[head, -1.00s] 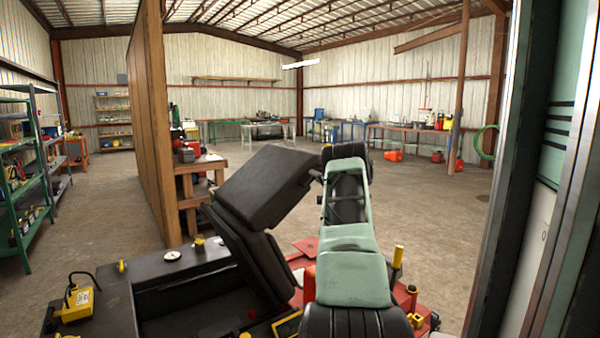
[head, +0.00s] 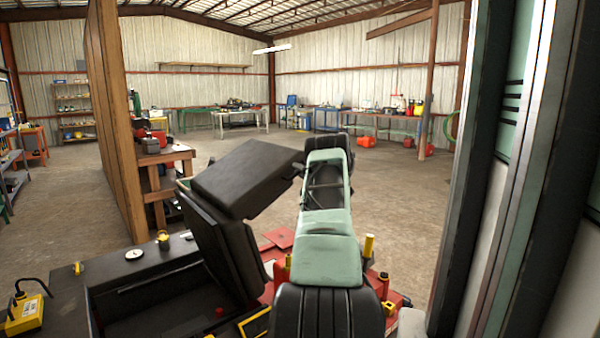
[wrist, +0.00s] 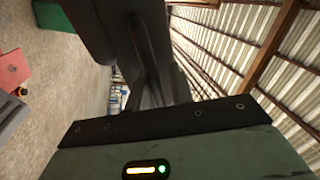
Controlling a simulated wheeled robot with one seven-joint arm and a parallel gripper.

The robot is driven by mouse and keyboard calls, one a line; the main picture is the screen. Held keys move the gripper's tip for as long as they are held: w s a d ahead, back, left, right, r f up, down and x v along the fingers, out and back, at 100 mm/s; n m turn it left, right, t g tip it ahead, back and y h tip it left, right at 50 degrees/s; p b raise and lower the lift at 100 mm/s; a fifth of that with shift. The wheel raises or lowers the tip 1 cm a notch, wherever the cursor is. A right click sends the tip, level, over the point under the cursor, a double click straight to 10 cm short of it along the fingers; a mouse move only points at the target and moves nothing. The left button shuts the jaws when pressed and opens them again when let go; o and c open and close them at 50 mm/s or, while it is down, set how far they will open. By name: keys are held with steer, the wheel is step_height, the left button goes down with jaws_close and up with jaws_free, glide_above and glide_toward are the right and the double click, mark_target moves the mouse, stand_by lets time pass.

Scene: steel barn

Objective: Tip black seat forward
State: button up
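The black seat (head: 247,178) is tilted on a red and black machine in the head view. Its large upper pad slopes up to the right, and a second black pad (head: 228,248) stands steeply below it. An open dark compartment lies beside the lower pad. My green and black arm rises to the right of the seat. My gripper (head: 299,169) is at the arm's far end, by the upper pad's right edge; contact is unclear. Its fingers are mostly hidden. The wrist view shows a green housing with lights and a dark shape that I cannot identify surely.
A yellow box (head: 24,314) sits on the machine's left side. A wooden partition (head: 115,125) and a wooden bench (head: 165,160) stand beyond it. A metal post (head: 480,190) is close on the right. Open concrete floor lies behind the machine.

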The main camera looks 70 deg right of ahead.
stand_by(0.4)
steer(key=shift+s+a+f, duration=0.1)
steer(key=shift+s+f, duration=0.05)
steer(key=shift+s, duration=0.1)
steer(key=b+v, duration=0.2)
steer(key=v, duration=0.5)
steer(key=shift+b, duration=0.3)
